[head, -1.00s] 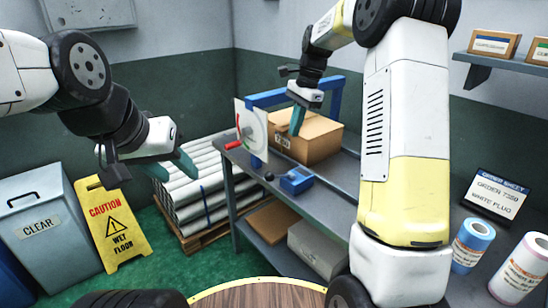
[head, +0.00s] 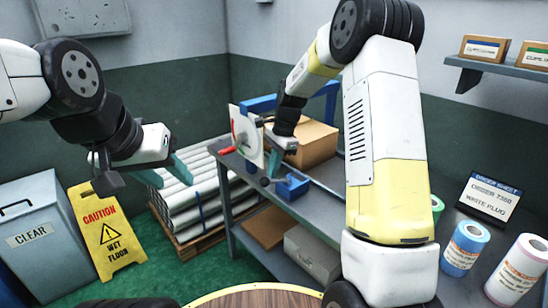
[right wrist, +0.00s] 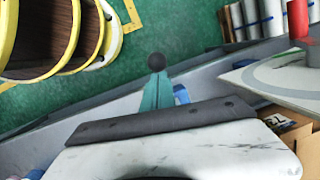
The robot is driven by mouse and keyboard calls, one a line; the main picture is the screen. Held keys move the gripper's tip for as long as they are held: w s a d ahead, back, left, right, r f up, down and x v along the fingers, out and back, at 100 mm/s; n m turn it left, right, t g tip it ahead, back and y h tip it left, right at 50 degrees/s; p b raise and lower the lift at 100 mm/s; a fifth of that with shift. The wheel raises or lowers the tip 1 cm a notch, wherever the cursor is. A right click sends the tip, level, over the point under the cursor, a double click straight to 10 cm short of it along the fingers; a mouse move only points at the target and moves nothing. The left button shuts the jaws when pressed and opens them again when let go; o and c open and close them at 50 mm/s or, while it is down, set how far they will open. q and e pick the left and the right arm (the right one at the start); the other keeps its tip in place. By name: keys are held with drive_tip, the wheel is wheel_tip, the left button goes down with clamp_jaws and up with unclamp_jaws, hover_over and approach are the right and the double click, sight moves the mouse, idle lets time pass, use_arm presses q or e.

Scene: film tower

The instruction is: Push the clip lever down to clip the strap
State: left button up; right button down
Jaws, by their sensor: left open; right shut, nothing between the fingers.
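The clip is a small blue block (head: 293,187) at the front edge of the grey bench. What looks like its lever ends in a black ball knob (head: 265,181) left of the block. My right gripper (head: 270,173) is shut and empty, pointing down just above the knob. In the right wrist view the knob (right wrist: 156,61) appears right at the teal fingertips (right wrist: 155,82); I cannot tell whether they touch. The blue block (right wrist: 181,94) shows beside the fingers. I cannot make out the strap. My left gripper (head: 168,174) is open and empty, away from the bench.
A cardboard box (head: 316,141) sits on the bench (head: 325,199) behind my right gripper. A white dial plate (head: 246,135) with a red handle (head: 227,150) stands close to the gripper's left. A blue frame (head: 259,104) rises behind. White rolls (head: 187,194) are stacked left of the bench.

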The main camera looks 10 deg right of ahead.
sight(266, 180)
drive_tip(key=shift+a+f, duration=0.1)
drive_tip(key=shift+a, duration=0.1)
idle(0.3)
drive_tip(key=shift+s+a+f+t+h, duration=0.5)
drive_tip(key=shift+a+f+t+h, duration=0.15)
drive_tip(key=shift+h, duration=0.25)
drive_tip(key=shift+s+a+f+t+h, duration=0.2)
drive_tip(key=shift+f+t+h, duration=0.1)
drive_tip(key=shift+f+h, duration=0.1)
drive_tip(key=shift+s+a+f+t+h, duration=0.1)
drive_tip(key=shift+a+f+t+h, duration=0.15)
drive_tip(key=shift+f+h, duration=0.15)
drive_tip(key=shift+d+f, duration=0.1)
drive_tip(key=shift+f, duration=0.1)
drive_tip(key=shift+s+a+f, duration=0.1)
drive_tip(key=shift+a+f, duration=0.05)
drive_tip(key=shift+f, duration=0.35)
drive_tip(key=shift+s+a+f, duration=0.1)
drive_tip(key=shift+a+f, duration=0.05)
drive_tip(key=shift+f, duration=0.3)
drive_tip(key=shift+s+f, duration=0.1)
drive_tip(key=shift+f, duration=0.05)
